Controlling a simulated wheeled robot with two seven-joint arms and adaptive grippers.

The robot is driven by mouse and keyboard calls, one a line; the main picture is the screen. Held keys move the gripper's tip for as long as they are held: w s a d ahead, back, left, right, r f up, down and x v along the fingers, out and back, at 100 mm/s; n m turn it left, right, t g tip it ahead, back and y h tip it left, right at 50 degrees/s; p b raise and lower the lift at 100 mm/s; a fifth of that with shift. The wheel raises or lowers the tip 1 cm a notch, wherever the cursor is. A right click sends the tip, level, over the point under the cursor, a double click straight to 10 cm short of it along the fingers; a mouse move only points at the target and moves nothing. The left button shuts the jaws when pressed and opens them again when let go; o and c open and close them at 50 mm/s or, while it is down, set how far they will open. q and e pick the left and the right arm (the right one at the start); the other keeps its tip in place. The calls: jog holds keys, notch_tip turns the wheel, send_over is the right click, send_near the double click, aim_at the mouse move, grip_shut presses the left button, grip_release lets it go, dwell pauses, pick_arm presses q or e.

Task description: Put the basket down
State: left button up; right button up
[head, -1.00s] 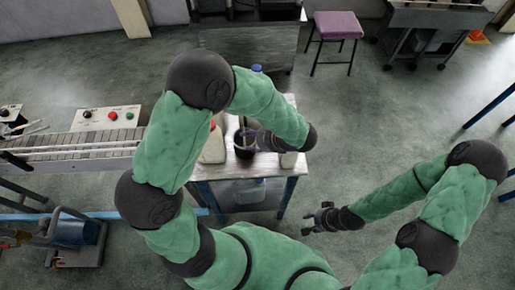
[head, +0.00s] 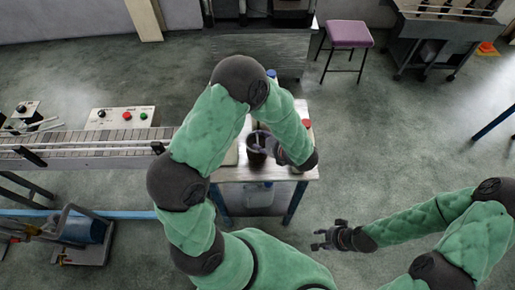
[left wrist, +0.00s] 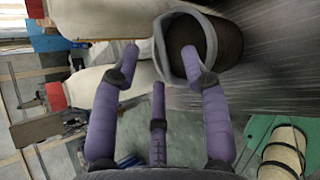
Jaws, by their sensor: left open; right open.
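The basket, a dark round container with a grey rim (head: 255,140), stands on the small table (head: 235,174). In the left wrist view it (left wrist: 234,42) fills the upper middle, seen from the side with its opening facing the view. My left gripper (head: 274,153) is at the basket's right side in the head view, partly hidden by my arm. In the left wrist view its purple fingers (left wrist: 160,58) are spread. One fingertip overlaps the basket's opening; I cannot tell whether it touches. My right gripper (head: 320,239) is open and empty over the floor, right of the table.
White bottles with red caps (left wrist: 105,88) stand close beside the basket. A clear container (head: 258,195) is on the table's lower shelf. A conveyor (head: 80,150) lies left, a purple stool (head: 348,34) behind.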

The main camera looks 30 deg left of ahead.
pick_arm(q)
jog(key=x, duration=0.3)
jog(key=shift+a+f, duration=0.15)
jog(key=shift+a, duration=0.1)
grip_shut()
